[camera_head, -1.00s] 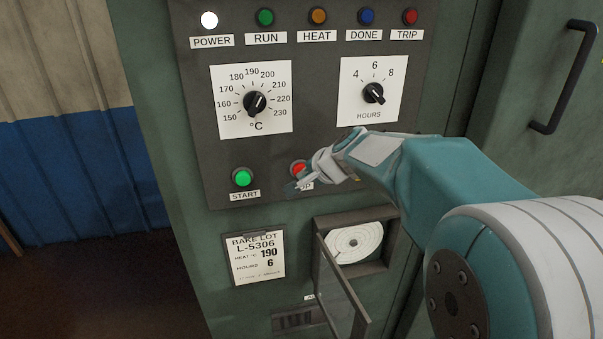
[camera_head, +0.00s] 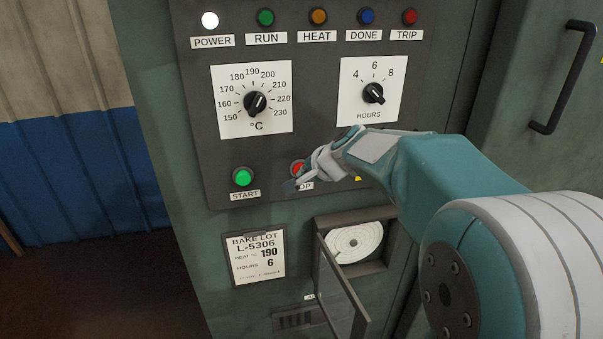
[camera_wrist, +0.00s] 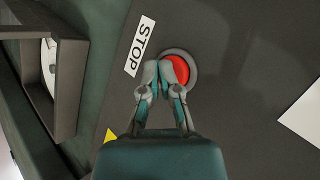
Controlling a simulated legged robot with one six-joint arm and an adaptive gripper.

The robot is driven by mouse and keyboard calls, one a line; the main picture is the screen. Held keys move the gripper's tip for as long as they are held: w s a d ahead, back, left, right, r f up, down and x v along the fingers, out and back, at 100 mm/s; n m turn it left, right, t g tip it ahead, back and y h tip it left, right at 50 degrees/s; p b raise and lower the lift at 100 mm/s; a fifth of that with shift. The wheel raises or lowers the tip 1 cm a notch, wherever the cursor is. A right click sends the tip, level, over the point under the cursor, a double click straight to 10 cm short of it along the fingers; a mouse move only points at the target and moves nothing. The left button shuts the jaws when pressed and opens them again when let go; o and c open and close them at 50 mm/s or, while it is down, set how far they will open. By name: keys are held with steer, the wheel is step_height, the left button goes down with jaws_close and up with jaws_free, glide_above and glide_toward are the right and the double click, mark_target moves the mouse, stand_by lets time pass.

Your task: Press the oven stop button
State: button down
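The red stop button (camera_head: 297,167) sits on the dark control panel, partly hidden by my gripper in the head view. In the wrist view the red button (camera_wrist: 178,70) shows in its grey ring, beside the white STOP label (camera_wrist: 140,45). My gripper (camera_wrist: 165,68) has its two fingertips together, overlapping the left side of the button's face. It holds nothing. In the head view my gripper (camera_head: 300,183) is in front of the button and the label; whether the tips touch the button cannot be told.
The lit green START button (camera_head: 243,177) is to the left. Above are the temperature dial (camera_head: 255,103), the hours dial (camera_head: 373,93) and a row of lamps, with POWER (camera_head: 209,20) lit white. Below, a small glazed door (camera_head: 341,290) stands open by a chart recorder (camera_head: 355,243).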

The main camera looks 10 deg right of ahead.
steer(key=shift+s+d+r, duration=0.1)
steer(key=shift+s+d, duration=0.05)
steer(key=s, duration=0.6)
stand_by(0.6)
steer(key=shift+s, duration=0.1)
steer(key=s+f+n+g+h, duration=0.1)
steer(key=s+n, duration=0.4)
steer(key=s, duration=0.7)
steer(key=s+f+n+g+h, duration=0.2)
steer(key=s+n, duration=0.4)
steer(key=s, duration=0.6)
steer(key=shift+s+a+h, duration=0.25)
steer(key=shift+a+h, duration=0.05)
steer(key=shift+h, duration=0.1)
stand_by(0.5)
